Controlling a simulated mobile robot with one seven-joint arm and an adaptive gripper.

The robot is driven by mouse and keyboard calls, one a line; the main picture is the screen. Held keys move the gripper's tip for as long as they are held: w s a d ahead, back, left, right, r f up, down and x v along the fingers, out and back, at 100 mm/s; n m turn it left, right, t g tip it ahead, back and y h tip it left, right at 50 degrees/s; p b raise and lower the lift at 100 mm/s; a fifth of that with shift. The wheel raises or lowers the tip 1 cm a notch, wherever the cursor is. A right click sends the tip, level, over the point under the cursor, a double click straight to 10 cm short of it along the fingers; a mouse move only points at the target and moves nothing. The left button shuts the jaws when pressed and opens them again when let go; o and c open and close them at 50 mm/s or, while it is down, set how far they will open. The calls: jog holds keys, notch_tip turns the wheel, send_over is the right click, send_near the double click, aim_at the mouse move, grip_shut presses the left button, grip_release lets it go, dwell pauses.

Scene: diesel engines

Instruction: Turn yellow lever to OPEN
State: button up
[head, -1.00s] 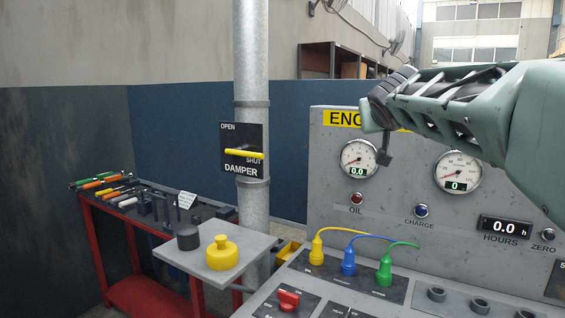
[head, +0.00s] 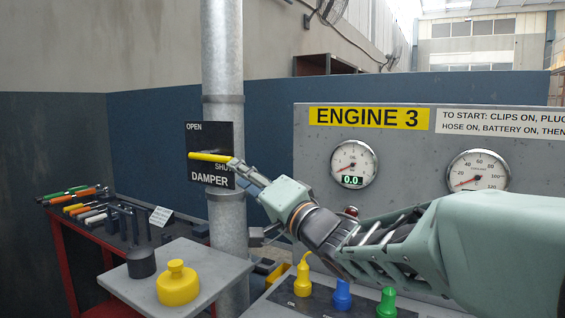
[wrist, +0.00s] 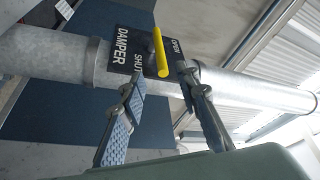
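The yellow lever (head: 210,157) lies about level on the black DAMPER plate (head: 195,138), which is fixed to a grey vertical pipe. OPEN is printed at the plate's top left and SHUT at its right, partly hidden by my gripper. My gripper (head: 238,170) is at the right end of the lever in the head view. In the wrist view, its two fingers (wrist: 160,82) are spread apart. The lever (wrist: 160,52) shows in the gap between the fingertips, and I see no finger closed on it. Whether a finger touches it is unclear.
The grey ENGINE 3 panel (head: 400,150) with gauges stands to the right, behind my arm. Below are a small grey shelf (head: 215,268) with a yellow knob (head: 177,283), and coloured plugs (head: 342,293). A red tool bench (head: 65,255) stands at left.

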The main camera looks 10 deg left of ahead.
aim_at(223, 162)
jog(key=x, duration=1)
jog(key=shift+w+a+r, duration=0.1)
jog(key=shift+w+a, duration=0.05)
jog(key=shift+a, duration=0.05)
grip_shut()
